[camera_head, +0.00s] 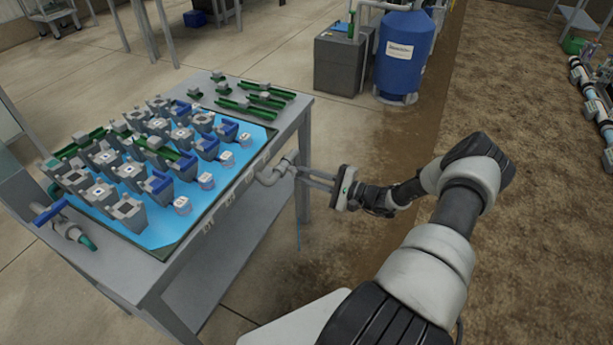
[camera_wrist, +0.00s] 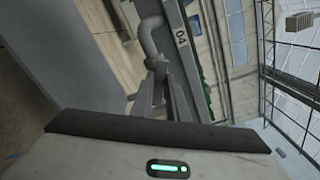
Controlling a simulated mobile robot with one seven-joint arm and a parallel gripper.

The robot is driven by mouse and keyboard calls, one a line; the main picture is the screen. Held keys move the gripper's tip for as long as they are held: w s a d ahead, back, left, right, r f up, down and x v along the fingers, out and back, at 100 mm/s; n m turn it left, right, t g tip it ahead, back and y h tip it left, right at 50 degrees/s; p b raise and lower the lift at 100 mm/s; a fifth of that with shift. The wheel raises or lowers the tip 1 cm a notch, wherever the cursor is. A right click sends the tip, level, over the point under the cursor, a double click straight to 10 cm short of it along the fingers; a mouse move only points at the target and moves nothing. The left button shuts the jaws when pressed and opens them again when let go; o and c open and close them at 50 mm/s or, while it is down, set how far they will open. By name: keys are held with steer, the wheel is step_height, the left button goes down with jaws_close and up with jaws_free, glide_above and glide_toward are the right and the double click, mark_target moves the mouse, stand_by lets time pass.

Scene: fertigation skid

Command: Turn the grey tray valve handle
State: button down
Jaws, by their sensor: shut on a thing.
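The grey tray valve (camera_head: 268,177) is a bent grey pipe fitting on the right side of the table. Its handle is at the outer end and is mostly hidden by my fingers. My gripper (camera_head: 294,169) reaches in from the right, with its fingers shut on the handle. In the wrist view the grey bent pipe (camera_wrist: 153,35) runs down to the tips of my gripper (camera_wrist: 160,72), beside a plate marked 04 (camera_wrist: 181,39). I cannot tell exactly how the handle is turned.
The grey table (camera_head: 150,277) carries a blue tray (camera_head: 212,205) with several grey and blue blocks. A valve with a blue handle (camera_head: 50,212) is at the table's left end. A blue tank (camera_head: 404,55) and grey box (camera_head: 339,62) stand behind. Bare soil lies at the right.

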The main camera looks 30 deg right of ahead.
steer(key=n, duration=0.5)
steer(key=shift+f+b, duration=0.2)
steer(key=shift+b, duration=0.2)
steer(key=shift+n, duration=0.3)
steer(key=c, duration=1.7)
jaws_free()
steer(key=p+v, duration=0.1)
steer(key=v, duration=1.6)
steer(key=shift+s+d+p, duration=0.1)
steer(key=shift+s+p, duration=0.15)
steer(key=shift+p, duration=0.15)
